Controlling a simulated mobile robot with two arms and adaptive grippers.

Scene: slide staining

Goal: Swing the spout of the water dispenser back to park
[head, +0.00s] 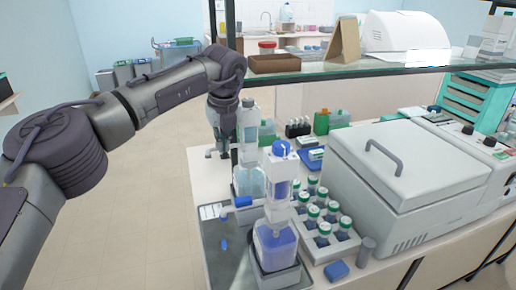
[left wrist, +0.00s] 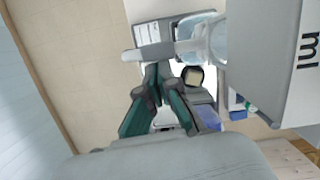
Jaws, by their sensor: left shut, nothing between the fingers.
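The water dispenser (head: 250,182), a clear bottle with pale blue liquid, stands on the bench behind a second dispenser (head: 275,245) with violet-blue liquid and a blue knob. In the left wrist view a grey spout (left wrist: 152,53) sticks out left from a pale blue vessel (left wrist: 210,45). My left gripper (head: 217,154) is left of the water dispenser. In the left wrist view its shut, empty fingertips (left wrist: 157,70) are at the spout; I cannot tell whether they touch it. My right gripper is not in view.
A rack of green-capped bottles (head: 345,245) and a large grey lidded machine (head: 400,170) stand to the right. A glass shelf (head: 340,68) runs above. Floor left of the bench is clear.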

